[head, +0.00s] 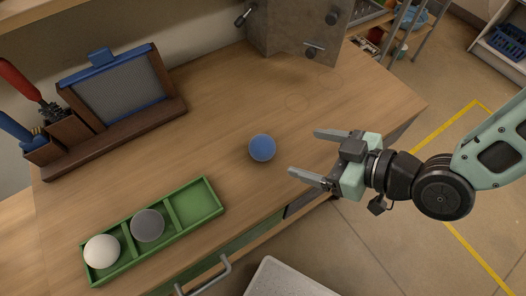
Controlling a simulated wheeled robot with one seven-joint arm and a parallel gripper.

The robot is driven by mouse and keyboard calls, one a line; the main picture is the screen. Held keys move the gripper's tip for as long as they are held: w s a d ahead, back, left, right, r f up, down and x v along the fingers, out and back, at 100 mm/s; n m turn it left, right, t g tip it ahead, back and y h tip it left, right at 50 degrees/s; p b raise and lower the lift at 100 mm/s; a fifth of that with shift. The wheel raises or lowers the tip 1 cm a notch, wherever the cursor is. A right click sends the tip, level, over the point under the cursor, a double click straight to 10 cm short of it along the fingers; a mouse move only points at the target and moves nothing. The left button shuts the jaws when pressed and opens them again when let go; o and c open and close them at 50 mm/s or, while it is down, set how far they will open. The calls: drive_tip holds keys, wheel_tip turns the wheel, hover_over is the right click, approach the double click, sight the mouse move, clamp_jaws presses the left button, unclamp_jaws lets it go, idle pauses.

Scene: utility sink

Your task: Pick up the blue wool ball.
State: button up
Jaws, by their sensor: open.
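The blue wool ball (262,148) sits on the wooden counter, near its middle. My gripper (304,153) comes in from the right with its two fingers spread and nothing between them. The fingertips point left toward the ball, and the ball lies just beyond them in the picture. I cannot tell how high the gripper is above the counter. The whole ball is in view.
A green tray (196,203) with three compartments holds a white ball (102,252) and a grey ball (148,225); its right compartment is empty. A wooden rack with a framed panel (115,92) stands at the left. A metal box (297,30) stands at the back.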

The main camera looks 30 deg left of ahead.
sight(272, 149)
drive_tip(key=shift+a+f+b, duration=0.35)
drive_tip(key=shift+f+b, duration=0.2)
drive_tip(key=shift+b, duration=1.65)
drive_tip(key=b, duration=0.3)
drive_tip(key=shift+s+a+f, duration=0.1)
drive_tip(key=shift+s+f, duration=0.05)
drive_tip(key=shift+f, duration=0.05)
drive_tip(key=shift+f+b, duration=0.1)
drive_tip(key=shift+b, duration=0.3)
drive_tip(key=x, duration=0.7)
drive_tip(key=shift+p+x, duration=0.6)
drive_tip(key=shift+x, duration=2.05)
drive_tip(key=shift+f, duration=0.15)
drive_tip(key=c, duration=1.1)
